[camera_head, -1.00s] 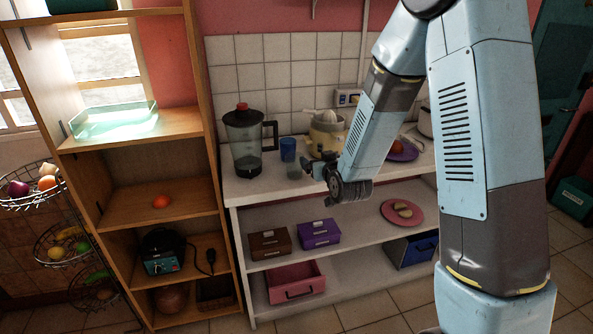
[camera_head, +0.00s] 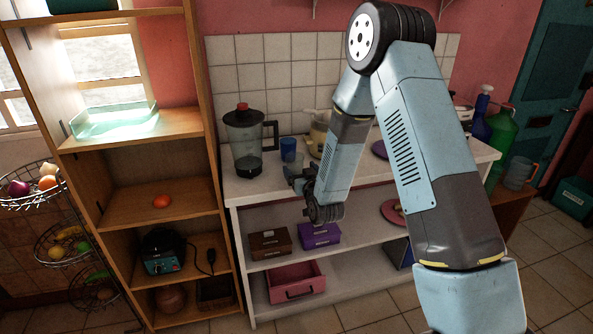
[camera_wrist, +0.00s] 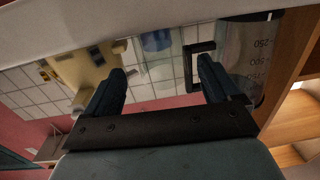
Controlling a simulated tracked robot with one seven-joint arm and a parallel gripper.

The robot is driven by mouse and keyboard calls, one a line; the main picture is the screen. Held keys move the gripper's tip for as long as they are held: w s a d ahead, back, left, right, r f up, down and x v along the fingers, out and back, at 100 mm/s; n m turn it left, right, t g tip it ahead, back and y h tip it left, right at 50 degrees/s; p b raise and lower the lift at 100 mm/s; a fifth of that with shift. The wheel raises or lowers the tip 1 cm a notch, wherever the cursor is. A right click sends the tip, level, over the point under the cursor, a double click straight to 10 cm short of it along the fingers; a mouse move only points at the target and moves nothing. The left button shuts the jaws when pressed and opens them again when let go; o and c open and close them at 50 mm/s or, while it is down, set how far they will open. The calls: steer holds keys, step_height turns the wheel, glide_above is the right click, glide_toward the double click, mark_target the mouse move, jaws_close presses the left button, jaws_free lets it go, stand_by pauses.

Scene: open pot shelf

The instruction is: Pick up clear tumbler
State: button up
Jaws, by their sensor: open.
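The clear tumbler (camera_head: 291,170) stands on the white counter just in front of a blue cup (camera_head: 288,149). In the wrist view, which is upside down, the see-through tumbler (camera_wrist: 158,62) lies between and beyond my two fingers. My gripper (camera_head: 300,184) is at the counter's front edge, close to the tumbler and partly covering it in the head view. The exact gap to the tumbler is hard to tell.
A blender (camera_head: 247,145) stands left of the tumbler; its jug (camera_wrist: 250,55) also shows in the wrist view. A cream juicer (camera_head: 320,132) stands to the right. The lower shelf holds a purple box (camera_head: 319,236) and a brown box (camera_head: 269,243). A wooden shelf unit (camera_head: 205,120) rises at left.

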steer(key=shift+x, duration=1.1)
steer(key=shift+f+x, duration=0.2)
steer(key=shift+x, duration=1.1)
steer(key=shift+f+x, duration=0.2)
steer(key=shift+x, duration=1.15)
steer(key=shift+a, duration=0.1)
steer(key=shift+s, duration=0.1)
steer(key=c, duration=1.1)
steer(key=shift+r, duration=0.1)
steer(key=shift+c, duration=0.2)
